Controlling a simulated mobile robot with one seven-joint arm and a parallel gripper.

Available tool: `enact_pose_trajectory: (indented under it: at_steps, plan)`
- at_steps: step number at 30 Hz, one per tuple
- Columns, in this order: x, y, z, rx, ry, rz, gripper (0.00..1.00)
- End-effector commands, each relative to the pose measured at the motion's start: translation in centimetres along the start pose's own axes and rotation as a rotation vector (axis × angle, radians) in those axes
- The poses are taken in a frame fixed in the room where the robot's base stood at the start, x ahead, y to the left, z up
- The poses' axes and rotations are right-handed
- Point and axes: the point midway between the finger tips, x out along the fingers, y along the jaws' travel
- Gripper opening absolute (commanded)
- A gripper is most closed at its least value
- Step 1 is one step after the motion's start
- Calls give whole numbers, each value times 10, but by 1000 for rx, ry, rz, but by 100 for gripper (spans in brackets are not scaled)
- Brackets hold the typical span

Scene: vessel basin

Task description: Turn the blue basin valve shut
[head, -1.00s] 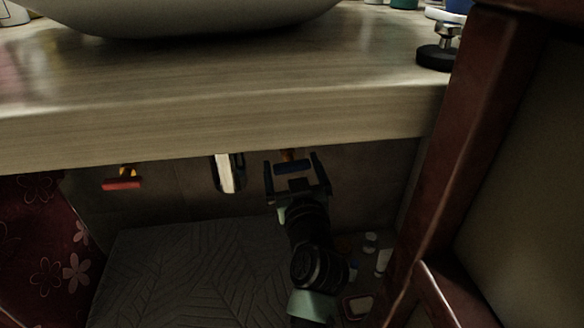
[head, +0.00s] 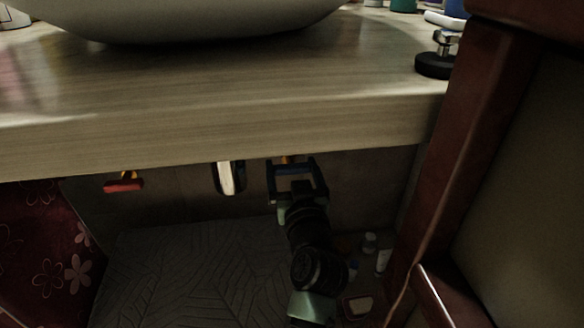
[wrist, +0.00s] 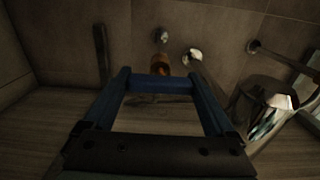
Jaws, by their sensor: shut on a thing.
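The blue basin valve (head: 293,164) is on the wall under the countertop, with a small orange-brass body behind its blue handle. In the wrist view the blue handle (wrist: 152,84) lies as a bar across the top, between the fingertips, with the brass body (wrist: 160,64) just beyond it. My gripper (head: 296,172) reaches up from below and is shut on the handle, one finger at each end; the fingers (wrist: 152,90) also show in the wrist view. Much of the handle is dark in the head view, and its exact angle is hard to read.
A red valve (head: 123,185) is on the wall to the left. A pale, shiny drain fitting (head: 227,178) hangs between the two valves and shows as chrome (wrist: 265,108) at right in the wrist view. The countertop (head: 210,125) overhangs. Small bottles (head: 370,243) stand low right.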

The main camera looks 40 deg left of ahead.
Motion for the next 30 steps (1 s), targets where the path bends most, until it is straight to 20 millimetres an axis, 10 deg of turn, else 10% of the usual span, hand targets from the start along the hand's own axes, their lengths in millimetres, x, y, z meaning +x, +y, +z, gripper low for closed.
enact_pose_trajectory:
  at_steps: [14, 30]
  plan:
    - [-10, 0, 0, 6, -1, 1, 100]
    - [-108, 0, -1, 7, -1, 1, 100]
